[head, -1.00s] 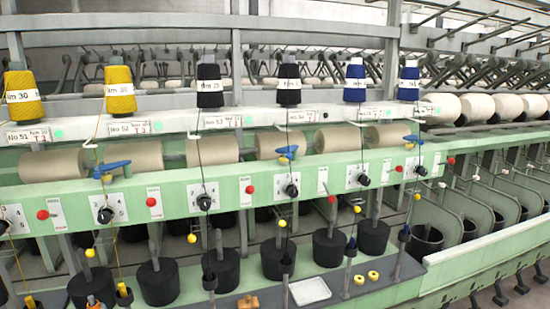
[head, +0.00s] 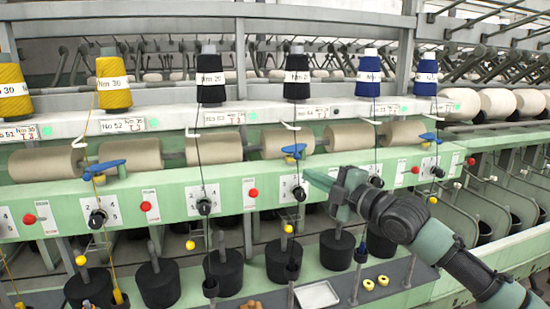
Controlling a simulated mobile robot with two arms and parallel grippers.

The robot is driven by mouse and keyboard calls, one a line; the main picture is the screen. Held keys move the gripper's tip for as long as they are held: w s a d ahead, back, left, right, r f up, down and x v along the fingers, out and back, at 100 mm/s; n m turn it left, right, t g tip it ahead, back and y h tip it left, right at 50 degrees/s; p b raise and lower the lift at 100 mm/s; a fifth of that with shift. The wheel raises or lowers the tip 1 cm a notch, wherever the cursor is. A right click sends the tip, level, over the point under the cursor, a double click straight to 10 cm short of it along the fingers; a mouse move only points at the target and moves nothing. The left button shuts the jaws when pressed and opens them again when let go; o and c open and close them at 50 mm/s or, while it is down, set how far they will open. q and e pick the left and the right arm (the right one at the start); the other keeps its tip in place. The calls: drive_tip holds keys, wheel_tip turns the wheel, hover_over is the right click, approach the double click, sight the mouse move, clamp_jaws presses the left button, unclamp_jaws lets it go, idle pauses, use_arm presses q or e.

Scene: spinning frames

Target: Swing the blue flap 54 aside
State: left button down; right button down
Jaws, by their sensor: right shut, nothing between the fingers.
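The blue flap 54 (head: 293,149) is a small blue lever on the green rail. It sits beneath the black-yarn bobbin (head: 297,75) and the tag that appears to read 54 (head: 312,113), with a yellow piece under it. My right gripper (head: 308,174) comes in from the right, grey-green and shut with nothing in it. In the picture its tip lies a little below and right of the flap, over the rail's front. They look apart; the depth between them is hard to judge. My left gripper is not in view.
Other blue flaps sit at left (head: 104,168) and right (head: 430,137). Thin yarns hang down in front of the rail, one close to flap 54. A black knob (head: 299,193) and red button (head: 253,193) are near my gripper. A white tray (head: 317,295) lies below.

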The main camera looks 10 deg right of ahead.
sight(293, 152)
drive_tip(key=w+a+r+p, duration=0.3)
drive_tip(key=w+a+p, duration=0.25)
drive_tip(key=w, duration=0.35)
drive_tip(key=shift+n+y, duration=0.4)
drive_tip(key=d, duration=0.1)
drive_tip(key=d+f, duration=0.1)
drive_tip(key=d+b, duration=0.1)
drive_tip(key=d, duration=0.1)
drive_tip(key=shift+f, duration=0.25)
drive_tip(key=shift+a, duration=0.1)
drive_tip(key=shift+s, duration=0.15)
